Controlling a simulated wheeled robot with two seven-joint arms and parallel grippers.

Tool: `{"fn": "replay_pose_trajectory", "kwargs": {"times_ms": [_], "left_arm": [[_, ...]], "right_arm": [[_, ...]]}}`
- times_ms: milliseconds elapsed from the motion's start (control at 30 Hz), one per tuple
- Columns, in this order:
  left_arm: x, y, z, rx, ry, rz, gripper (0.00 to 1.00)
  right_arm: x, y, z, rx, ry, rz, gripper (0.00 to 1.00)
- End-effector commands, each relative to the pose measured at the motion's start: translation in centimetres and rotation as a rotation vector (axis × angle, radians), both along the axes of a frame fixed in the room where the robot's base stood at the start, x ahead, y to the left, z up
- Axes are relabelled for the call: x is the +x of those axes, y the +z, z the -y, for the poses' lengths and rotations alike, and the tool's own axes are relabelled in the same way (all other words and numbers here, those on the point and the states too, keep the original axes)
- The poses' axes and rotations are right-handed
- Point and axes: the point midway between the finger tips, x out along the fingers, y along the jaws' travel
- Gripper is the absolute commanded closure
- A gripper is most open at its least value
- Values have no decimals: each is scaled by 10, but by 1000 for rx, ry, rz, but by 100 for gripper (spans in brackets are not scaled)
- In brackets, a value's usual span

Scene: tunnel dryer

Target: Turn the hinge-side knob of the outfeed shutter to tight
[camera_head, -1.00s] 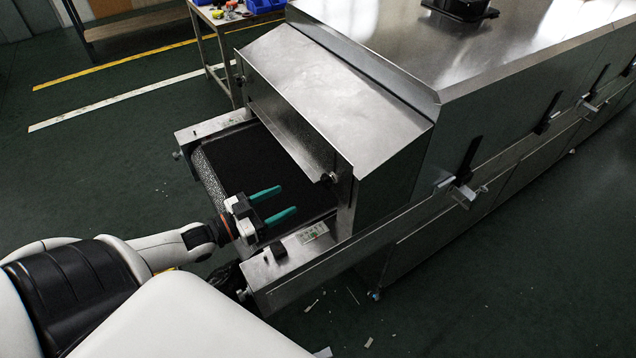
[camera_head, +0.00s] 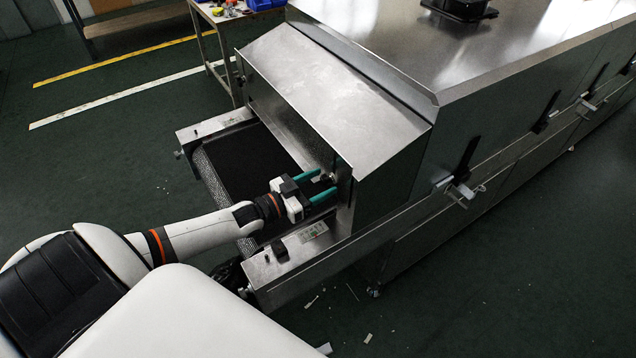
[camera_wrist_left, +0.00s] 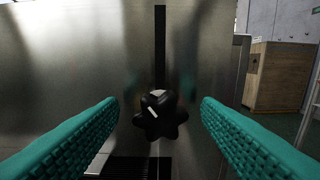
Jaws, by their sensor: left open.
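The black star-shaped knob (camera_wrist_left: 161,118) stands on the metal face of the outfeed shutter (camera_wrist_left: 75,60), below a dark vertical slot. A short white mark on it tilts toward the upper left. In the head view the knob (camera_head: 326,178) is small and partly hidden at the near end of the shutter, under the hood. My left gripper (camera_head: 328,180) is open, its teal fingers pointing at the shutter. In the left wrist view the knob shows between the two fingers, with clear gaps on both sides; contact is not visible. My right gripper is not in view.
The black conveyor belt (camera_head: 240,165) runs under the shutter. The near side rail (camera_head: 275,285) carries a black switch block (camera_head: 280,250) and a label, below my left wrist. The sloped steel hood (camera_head: 335,95) overhangs the knob. A work table (camera_head: 215,18) stands behind.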

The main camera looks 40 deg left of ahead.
Motion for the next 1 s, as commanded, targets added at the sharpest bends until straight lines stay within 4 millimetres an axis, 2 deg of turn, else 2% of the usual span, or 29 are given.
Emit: {"fn": "replay_pose_trajectory", "kwargs": {"times_ms": [133, 400, 767, 1000], "left_arm": [[0, 0, 0, 0, 0, 0, 43], [0, 0, 0, 0, 0, 0, 85], [-1, -1, 1, 62, 0, 26, 85], [-1, -1, 1, 217, 1, 89, 85]], "right_arm": [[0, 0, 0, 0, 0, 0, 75], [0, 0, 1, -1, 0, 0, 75], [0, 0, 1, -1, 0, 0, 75], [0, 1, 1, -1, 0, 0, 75]]}}
